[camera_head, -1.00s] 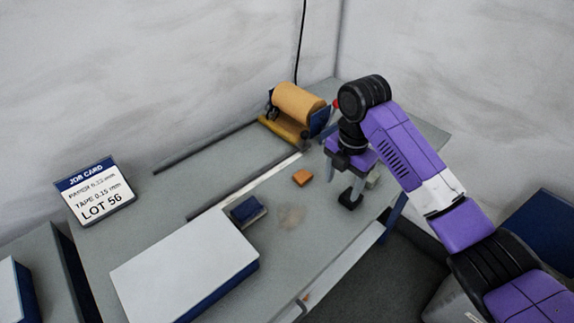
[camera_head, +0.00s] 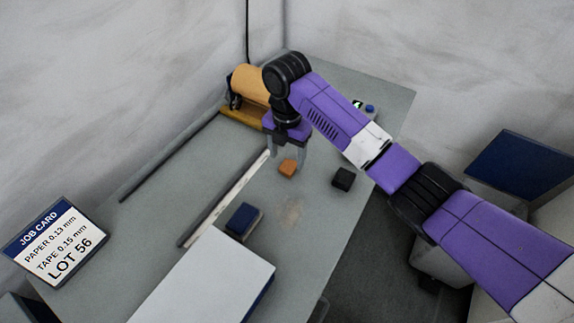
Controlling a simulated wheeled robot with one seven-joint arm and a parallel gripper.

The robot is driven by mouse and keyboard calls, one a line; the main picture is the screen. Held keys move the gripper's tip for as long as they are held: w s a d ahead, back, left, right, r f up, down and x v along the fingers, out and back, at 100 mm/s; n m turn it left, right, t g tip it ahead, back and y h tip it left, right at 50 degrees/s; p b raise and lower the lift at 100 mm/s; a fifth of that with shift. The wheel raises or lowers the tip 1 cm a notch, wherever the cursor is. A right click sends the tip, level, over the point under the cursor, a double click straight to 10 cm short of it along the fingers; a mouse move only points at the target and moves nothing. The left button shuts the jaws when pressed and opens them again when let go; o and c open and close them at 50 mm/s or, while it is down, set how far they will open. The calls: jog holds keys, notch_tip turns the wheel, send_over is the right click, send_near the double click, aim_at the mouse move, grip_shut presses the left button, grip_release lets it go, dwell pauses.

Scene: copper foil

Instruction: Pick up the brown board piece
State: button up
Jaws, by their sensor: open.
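The brown board piece (camera_head: 288,168) is a small orange-brown block lying on the grey bench top, right of the long metal strip. My gripper (camera_head: 287,153) points down just above and behind it. Its jaws are open, with pale fingers on either side of the piece's far end. I cannot tell whether the fingers touch it. Nothing is held.
A black block (camera_head: 343,179) lies to the right, near the bench edge. A dark blue block (camera_head: 243,220) and a white-topped box (camera_head: 205,285) are nearer. A brown roll (camera_head: 250,84) stands behind my gripper. A job card (camera_head: 55,243) is at left.

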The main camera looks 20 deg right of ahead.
aim_at(288, 166)
jog(key=shift+d+f+p, duration=0.15)
jog(key=shift+f+p, duration=0.15)
jog(key=shift+f, duration=1.65)
grip_shut()
jog(key=shift+r, duration=0.1)
notch_tip(288, 166, up, 20)
